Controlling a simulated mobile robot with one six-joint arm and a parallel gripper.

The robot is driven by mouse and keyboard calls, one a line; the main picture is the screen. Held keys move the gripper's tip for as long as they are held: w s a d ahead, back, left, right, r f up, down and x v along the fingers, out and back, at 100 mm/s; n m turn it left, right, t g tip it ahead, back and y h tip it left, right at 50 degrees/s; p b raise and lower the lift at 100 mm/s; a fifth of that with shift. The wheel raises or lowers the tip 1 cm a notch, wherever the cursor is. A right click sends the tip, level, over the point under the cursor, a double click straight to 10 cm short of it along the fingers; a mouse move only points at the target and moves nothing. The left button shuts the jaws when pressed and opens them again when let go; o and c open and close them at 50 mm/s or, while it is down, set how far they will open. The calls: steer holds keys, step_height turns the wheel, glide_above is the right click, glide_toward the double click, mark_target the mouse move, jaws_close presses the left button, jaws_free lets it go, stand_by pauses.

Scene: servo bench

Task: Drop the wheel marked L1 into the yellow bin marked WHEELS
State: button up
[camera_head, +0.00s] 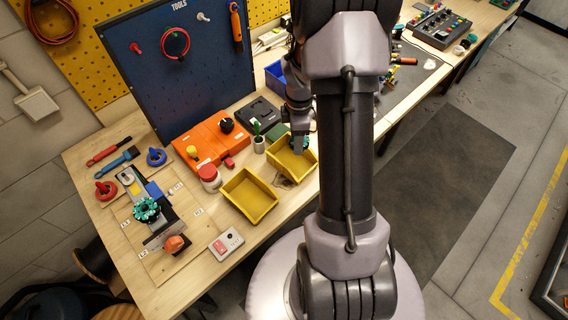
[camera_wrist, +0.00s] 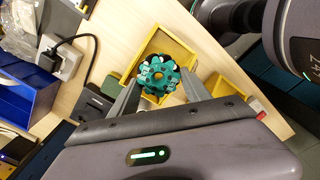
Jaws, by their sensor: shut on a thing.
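My gripper (camera_wrist: 157,88) is shut on a teal wheel (camera_wrist: 158,75) with pale rollers; no mark on it is readable. In the wrist view the wheel lies in front of a yellow bin (camera_wrist: 187,47) and covers part of its floor. In the head view the gripper (camera_head: 300,146) is over the back of the right-hand yellow bin (camera_head: 290,178), with the wheel (camera_head: 306,142) mostly hidden by it. A second yellow bin (camera_head: 249,207) stands to the left. No bin marking is readable. Another teal wheel (camera_head: 146,210) sits at the left fixture.
A blue bin (camera_head: 274,76) stands behind. My arm hides the bench middle.

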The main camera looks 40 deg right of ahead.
step_height(320, 180, down, 6)
steer(key=b, duration=0.4)
steer(key=shift+r, duration=0.25)
steer(key=o, duration=1.6)
steer(key=shift+r, duration=0.15)
step_height(320, 180, up, 17)
steer(key=p, duration=0.4)
steer(key=shift+r, duration=0.1)
